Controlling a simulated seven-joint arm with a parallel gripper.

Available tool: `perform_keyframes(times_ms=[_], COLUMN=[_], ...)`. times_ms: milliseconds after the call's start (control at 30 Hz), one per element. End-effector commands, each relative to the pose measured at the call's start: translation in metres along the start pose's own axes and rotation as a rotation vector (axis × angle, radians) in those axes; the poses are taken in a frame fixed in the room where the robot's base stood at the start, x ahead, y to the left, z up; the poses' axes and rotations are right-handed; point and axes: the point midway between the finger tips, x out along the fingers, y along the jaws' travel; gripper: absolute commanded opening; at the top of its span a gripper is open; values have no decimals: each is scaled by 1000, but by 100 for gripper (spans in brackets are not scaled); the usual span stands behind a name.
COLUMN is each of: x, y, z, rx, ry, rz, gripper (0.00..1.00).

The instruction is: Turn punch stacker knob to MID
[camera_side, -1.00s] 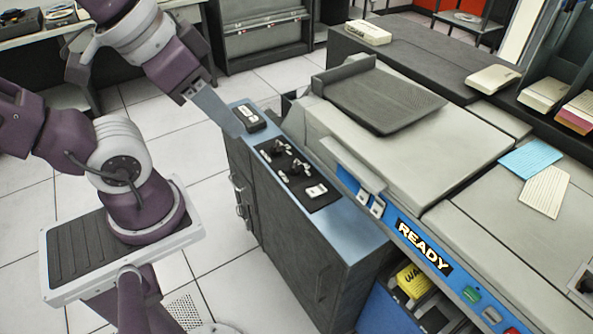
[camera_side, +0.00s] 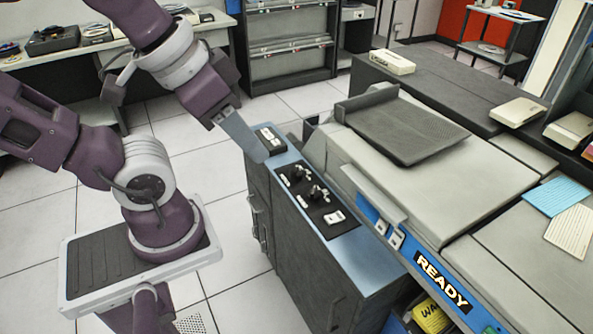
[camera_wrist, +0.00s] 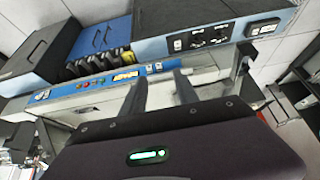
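Two small knobs, a back one (camera_side: 297,172) and a front one (camera_side: 318,193), stand on a black panel on top of the blue-topped grey cabinet (camera_side: 350,252). I cannot read their labels or settings, so I cannot tell which is the stacker knob. The black panel (camera_wrist: 208,36) also shows in the wrist view, upper right, with tiny knobs.
A switch box (camera_side: 270,138) sits on the cabinet's back end. Right of the panel stands the large grey machine (camera_side: 440,180) with a READY sign (camera_side: 441,281) and a raised blue-edged side. White tiled floor lies open left of the cabinet.

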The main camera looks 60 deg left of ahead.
Motion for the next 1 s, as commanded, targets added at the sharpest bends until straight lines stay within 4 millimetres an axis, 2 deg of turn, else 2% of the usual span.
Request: perform_keyframes(times_ms=[67, 133, 267, 300, 367, 400, 467, 500, 567, 600, 700, 733, 833, 1000], x=[0, 5, 35, 51, 80, 102, 139, 166, 207, 235, 294, 309, 343, 368], y=[-1, -7, -39, -55, -81, -100, -131, -153, -186, -206, -249, -258, -279, -287], z=[-2, -16, -72, -91, -115, -127, -139, -144, -142, -137, -115, -108, -87, -71], rx=[-4, -29, -137, -177, -240, -284, -350, -397, -471, -522, -636, -666, -738, -773], ry=[-3, -27, -122, -154, -203, -235, -281, -310, -352, -377, -423, -433, -455, -467], rz=[-4, -29, -120, -147, -179, -194, -210, -218, -221, -220, -211, -207, -199, -192], gripper=[33, 33, 33, 33, 33, 33, 33, 33, 33, 33, 33, 33, 33, 33])
